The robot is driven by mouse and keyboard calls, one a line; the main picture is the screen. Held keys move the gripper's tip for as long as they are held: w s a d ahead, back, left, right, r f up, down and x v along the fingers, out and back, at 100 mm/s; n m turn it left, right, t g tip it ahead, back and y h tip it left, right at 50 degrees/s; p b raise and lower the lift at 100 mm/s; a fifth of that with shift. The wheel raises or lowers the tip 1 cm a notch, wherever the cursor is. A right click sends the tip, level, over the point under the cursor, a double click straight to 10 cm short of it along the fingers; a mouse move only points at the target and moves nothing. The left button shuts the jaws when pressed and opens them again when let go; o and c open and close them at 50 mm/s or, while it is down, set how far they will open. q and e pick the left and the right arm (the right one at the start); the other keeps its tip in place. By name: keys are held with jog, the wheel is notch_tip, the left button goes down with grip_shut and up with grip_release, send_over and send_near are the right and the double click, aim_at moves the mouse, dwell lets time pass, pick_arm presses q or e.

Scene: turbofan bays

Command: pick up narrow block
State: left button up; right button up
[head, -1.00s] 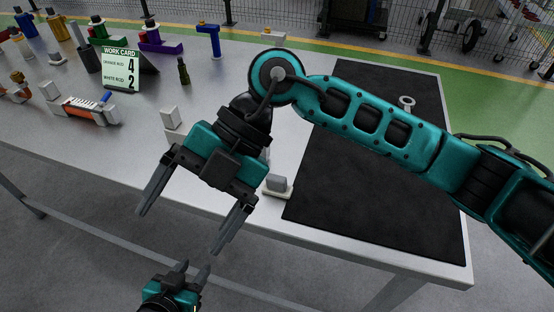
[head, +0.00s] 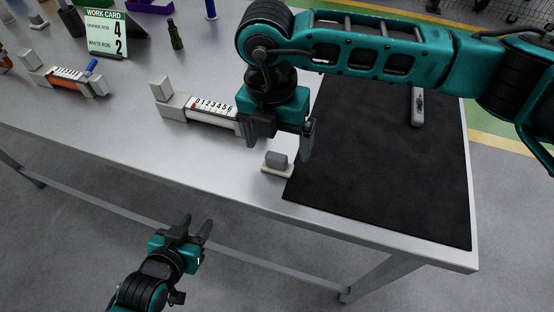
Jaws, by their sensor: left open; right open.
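A small grey block (head: 277,157) sits on a pale base (head: 276,170) near the table's front edge, just left of the black mat. I cannot tell for certain that it is the narrow block. My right gripper (head: 279,142) is open, pointing down, its fingers above and around the back of the grey block; contact cannot be seen. One finger shows clearly on the right; the other is partly hidden. My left gripper (head: 196,223) is open and empty, in front of the table edge, low in the picture.
A white numbered gauge (head: 212,112) with upright end blocks lies behind left, partly hidden by my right gripper. An orange gauge (head: 66,80), work card (head: 106,33) and green bottle (head: 175,36) stand further left. A grey tool (head: 417,106) lies on the black mat (head: 380,170).

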aim_at(276, 155)
notch_tip(276, 155, down, 5)
jog(key=shift+s+f, duration=0.1)
jog(key=shift+a, duration=0.1)
jog(key=c, duration=1.1)
jog(key=shift+c, duration=0.2)
notch_tip(276, 155, up, 20)
dwell(0.3)
jog(key=o, duration=0.5)
jog(key=c, duration=0.4)
